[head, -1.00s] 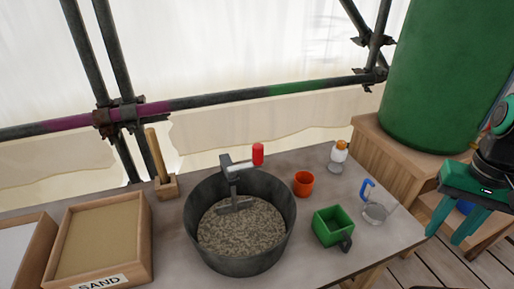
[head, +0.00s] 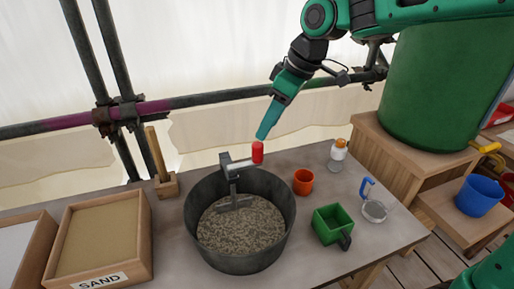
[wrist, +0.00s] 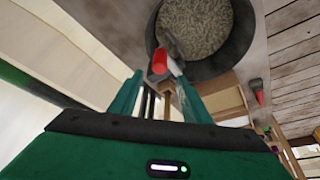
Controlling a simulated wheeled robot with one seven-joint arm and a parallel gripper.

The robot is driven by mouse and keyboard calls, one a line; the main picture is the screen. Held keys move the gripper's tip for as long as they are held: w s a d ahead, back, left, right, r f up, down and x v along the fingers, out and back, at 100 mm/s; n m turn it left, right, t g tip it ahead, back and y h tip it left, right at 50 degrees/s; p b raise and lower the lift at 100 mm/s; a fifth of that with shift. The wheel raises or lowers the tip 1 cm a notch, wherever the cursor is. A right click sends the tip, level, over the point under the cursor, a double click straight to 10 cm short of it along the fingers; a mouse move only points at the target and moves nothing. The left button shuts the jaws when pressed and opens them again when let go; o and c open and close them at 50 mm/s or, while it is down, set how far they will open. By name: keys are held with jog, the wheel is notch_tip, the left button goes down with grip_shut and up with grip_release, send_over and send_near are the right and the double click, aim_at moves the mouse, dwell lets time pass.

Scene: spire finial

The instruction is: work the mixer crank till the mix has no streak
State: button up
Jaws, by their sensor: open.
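The mixer is a dark round tub (head: 190,215) on the table, holding a speckled grey-tan mix (head: 240,228). Light and dark specks show across the mix; I cannot tell whether any are streaks. A grey crank (head: 232,172) stands over the tub, with a red handle (head: 258,152) at the end of its arm. My gripper (head: 264,134) is just above the red handle in the head view. In the wrist view the open fingers of my gripper (wrist: 158,95) point toward the red handle (wrist: 159,63), which appears just beyond and between their tips. I see no grip on it.
An orange cup (head: 303,182), a green scoop box (head: 328,226), a clear jug (head: 374,210) and a capped bottle (head: 338,155) stand right of the tub. A sand box (head: 148,245) and a wooden-handled tool (head: 156,155) are left. A scaffold pipe (head: 210,98) runs behind.

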aim_at(260, 144)
jog(key=x, duration=0.9)
jog(key=shift+f, duration=0.4)
jog(key=shift+d, duration=0.1)
grip_shut()
